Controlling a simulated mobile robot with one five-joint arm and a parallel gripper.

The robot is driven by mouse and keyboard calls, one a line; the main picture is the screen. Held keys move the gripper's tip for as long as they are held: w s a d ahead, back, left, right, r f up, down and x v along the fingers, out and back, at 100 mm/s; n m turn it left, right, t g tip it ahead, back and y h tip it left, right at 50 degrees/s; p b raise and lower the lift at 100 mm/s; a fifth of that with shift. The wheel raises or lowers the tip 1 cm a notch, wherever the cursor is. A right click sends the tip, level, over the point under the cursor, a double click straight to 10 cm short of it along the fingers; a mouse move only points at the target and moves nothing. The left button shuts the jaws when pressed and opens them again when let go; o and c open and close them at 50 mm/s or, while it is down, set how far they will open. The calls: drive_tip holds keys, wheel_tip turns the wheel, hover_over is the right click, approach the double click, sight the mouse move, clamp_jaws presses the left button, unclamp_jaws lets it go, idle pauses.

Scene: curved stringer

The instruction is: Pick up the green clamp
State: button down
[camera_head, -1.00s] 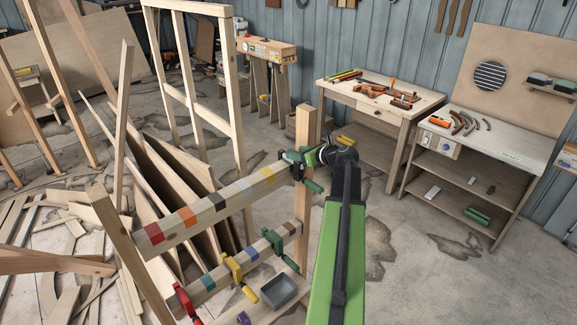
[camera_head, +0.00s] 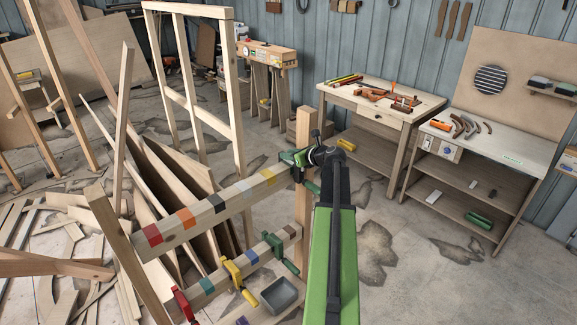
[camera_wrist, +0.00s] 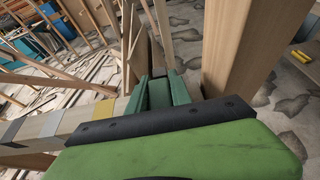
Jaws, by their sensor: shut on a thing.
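A dark green clamp (camera_head: 313,188) sits at the right end of the upper wooden rail, beside the upright post. My gripper (camera_head: 302,160) is shut on it there, and my arm hides part of it. In the wrist view the green clamp (camera_wrist: 160,93) stands just ahead of my gripper's black front edge, over the rail and left of the post. Whether it is clear of the rail cannot be told. Another green clamp (camera_head: 281,253) is on the lower rail.
The upper rail (camera_head: 225,207) has coloured bands. The post (camera_head: 305,125) is close to my gripper. A yellow clamp (camera_head: 238,280), a red clamp (camera_head: 183,305) and a grey bin (camera_head: 282,294) are below. Workbenches (camera_head: 385,100) stand behind, with open floor in front.

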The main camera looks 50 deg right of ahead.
idle(0.4)
wheel_tip(320, 180, up, 10)
drive_tip(key=p, duration=1)
drive_tip(key=shift+r, duration=0.15)
drive_tip(key=shift+s+f, duration=0.1)
drive_tip(key=shift+f, duration=0.15)
